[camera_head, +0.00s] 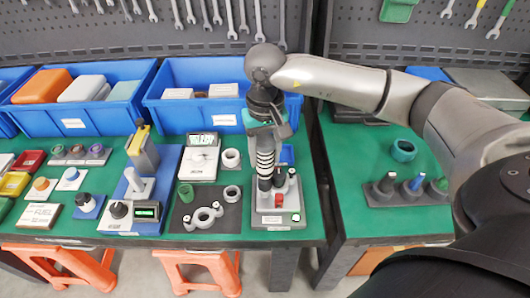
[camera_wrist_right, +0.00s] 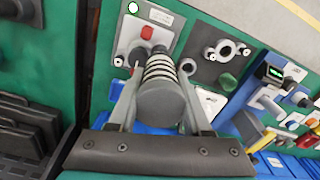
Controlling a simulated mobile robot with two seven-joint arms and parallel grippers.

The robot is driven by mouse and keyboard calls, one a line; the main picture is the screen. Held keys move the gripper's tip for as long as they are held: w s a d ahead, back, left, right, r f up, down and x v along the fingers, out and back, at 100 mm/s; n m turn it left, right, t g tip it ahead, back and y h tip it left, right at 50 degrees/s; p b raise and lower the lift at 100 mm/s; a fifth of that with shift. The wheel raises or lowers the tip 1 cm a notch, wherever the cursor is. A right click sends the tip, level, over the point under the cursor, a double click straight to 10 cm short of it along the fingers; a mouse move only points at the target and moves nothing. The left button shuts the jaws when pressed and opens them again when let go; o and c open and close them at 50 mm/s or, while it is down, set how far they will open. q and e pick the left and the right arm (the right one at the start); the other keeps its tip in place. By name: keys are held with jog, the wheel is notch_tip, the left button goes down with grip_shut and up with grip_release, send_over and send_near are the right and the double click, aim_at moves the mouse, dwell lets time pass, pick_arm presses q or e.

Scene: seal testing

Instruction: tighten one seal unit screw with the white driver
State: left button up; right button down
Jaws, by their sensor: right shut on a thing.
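My right gripper (camera_head: 268,132) points down over the seal unit (camera_head: 262,218) and is shut on a driver with a dark grey handle and white rings (camera_head: 265,158). In the right wrist view the driver (camera_wrist_right: 160,97) stands between the two fingers (camera_wrist_right: 160,78), with its far end toward the seal unit (camera_wrist_right: 164,17). The screw is hidden. My left gripper is not in view.
A dark mat (camera_head: 229,219) with rings and a clamp-like part lies left of the unit. Blue bins (camera_head: 190,119) stand behind. On the right table, a holder (camera_head: 380,199) bears several coloured-top parts near a teal ring (camera_head: 403,151). Orange stools (camera_head: 197,268) stand below the tables.

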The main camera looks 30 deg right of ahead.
aim_at(265, 141)
jog(key=shift+f+b, duration=0.35)
jog(key=shift+b, duration=0.85)
dwell(2.7)
dwell(0.4)
jog(key=shift+r+p, duration=1.55)
jog(key=shift+r, duration=1.05)
